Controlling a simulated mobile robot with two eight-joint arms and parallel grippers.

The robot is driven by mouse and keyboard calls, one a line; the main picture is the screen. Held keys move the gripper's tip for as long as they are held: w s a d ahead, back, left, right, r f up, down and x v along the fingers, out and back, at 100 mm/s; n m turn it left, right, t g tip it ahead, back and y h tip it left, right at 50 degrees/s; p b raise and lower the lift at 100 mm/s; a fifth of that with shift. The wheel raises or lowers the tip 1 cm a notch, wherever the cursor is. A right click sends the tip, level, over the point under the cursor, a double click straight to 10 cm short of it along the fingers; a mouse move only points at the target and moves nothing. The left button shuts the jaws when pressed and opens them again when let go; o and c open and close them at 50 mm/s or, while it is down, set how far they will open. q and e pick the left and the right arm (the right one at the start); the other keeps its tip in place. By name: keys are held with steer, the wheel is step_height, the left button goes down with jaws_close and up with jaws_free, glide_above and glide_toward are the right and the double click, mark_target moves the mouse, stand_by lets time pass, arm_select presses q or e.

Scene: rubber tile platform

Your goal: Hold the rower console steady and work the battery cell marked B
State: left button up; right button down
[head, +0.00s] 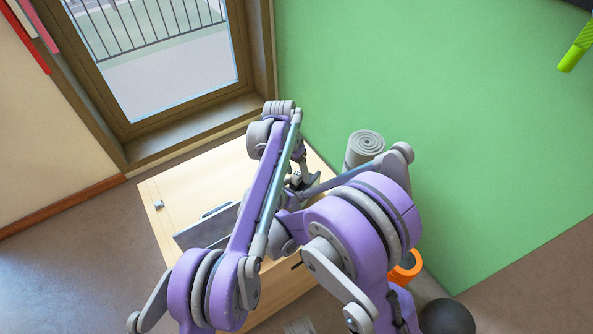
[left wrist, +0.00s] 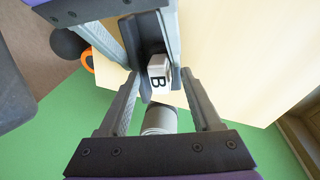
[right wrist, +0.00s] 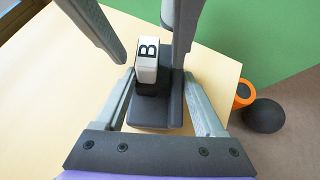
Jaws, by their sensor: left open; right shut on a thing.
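The rower console is a dark grey block with a raised back, in the right wrist view (right wrist: 158,113) and the left wrist view (left wrist: 151,35). The battery cell is white with a black B; it stands in the console in the right wrist view (right wrist: 147,52) and the left wrist view (left wrist: 158,76). My right gripper (right wrist: 160,76) is shut on the console, a finger along each side. My left gripper (left wrist: 160,74) is open, its fingers on either side of the cell with gaps. In the head view, my arms mostly hide the console and grippers.
The pale wooden top (head: 165,200) is largely bare around the console. A flat grey panel (head: 205,228) shows at its left. A rolled grey mat (head: 364,147) stands by the green wall. An orange ring-like object (head: 405,268) and a dark ball (head: 447,318) are at the right.

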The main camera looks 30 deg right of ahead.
arm_select(q)
jaws_close()
stand_by(0.5)
stand_by(1.4)
